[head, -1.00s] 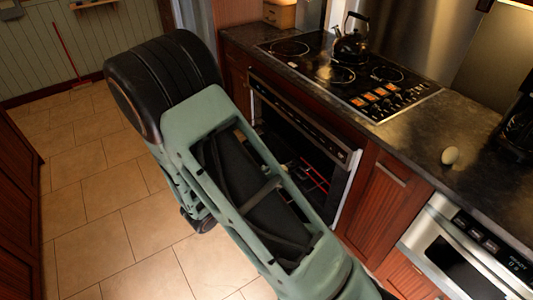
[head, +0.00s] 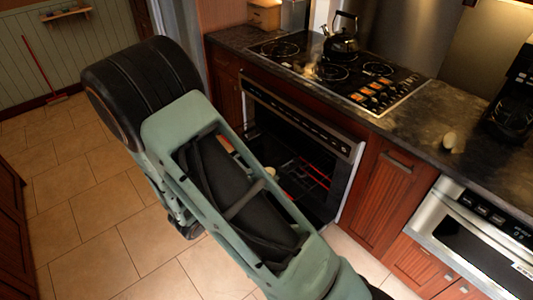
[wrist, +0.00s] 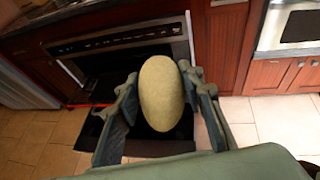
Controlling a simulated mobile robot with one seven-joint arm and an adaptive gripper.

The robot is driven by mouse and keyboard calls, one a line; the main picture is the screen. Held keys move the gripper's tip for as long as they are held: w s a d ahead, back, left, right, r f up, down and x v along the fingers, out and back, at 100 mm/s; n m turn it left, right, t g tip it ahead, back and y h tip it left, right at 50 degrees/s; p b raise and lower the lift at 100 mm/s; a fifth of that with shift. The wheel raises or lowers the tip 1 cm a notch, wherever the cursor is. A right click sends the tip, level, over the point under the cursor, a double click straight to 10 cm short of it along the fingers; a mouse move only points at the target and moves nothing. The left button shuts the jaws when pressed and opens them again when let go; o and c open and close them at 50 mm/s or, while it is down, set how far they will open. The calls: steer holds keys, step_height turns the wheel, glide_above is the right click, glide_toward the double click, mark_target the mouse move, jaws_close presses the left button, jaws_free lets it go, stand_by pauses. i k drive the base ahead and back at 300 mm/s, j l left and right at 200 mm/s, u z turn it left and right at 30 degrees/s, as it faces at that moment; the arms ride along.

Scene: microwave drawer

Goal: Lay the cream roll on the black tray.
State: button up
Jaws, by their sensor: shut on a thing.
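The cream roll (wrist: 161,93) is a pale oval, held between the two fingers of my gripper (wrist: 163,98) in the wrist view. My gripper is shut on its sides, and it is in front of the open oven. In the head view, a small cream patch (head: 270,171) shows beside my arm and may be the roll. A flat black surface (wrist: 150,147) lies beyond and below the roll in the wrist view. It may be the black tray or the oven door; I cannot tell which. My arm hides much of the oven's lower part in the head view.
The oven (head: 300,122) is open, with red bars (head: 312,172) inside. Above it are a cooktop (head: 335,75) and a black kettle (head: 341,38). A pale rounded object (head: 449,140) rests on the counter (head: 420,125). Tiled floor (head: 90,215) is open at left.

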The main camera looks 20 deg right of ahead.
mark_target(263, 145)
steer(key=i+j+z, duration=0.1)
steer(key=j, duration=0.3)
steer(key=i+j, duration=0.1)
steer(key=j, duration=0.35)
steer(key=i+j+z, duration=0.15)
steer(key=j, duration=0.3)
steer(key=i+j+z, duration=0.1)
steer(key=i+j, duration=0.15)
steer(key=j, duration=0.15)
steer(key=i+j, duration=0.2)
steer(key=j, duration=0.2)
steer(key=i+j+z, duration=0.15)
steer(key=j, duration=0.25)
steer(key=i+j+z, duration=0.15)
steer(key=i+j, duration=0.4)
steer(key=i+j+z, duration=0.1)
steer(key=i, duration=0.4)
steer(key=i+j, duration=0.1)
steer(key=i, duration=0.45)
steer(key=z, duration=0.05)
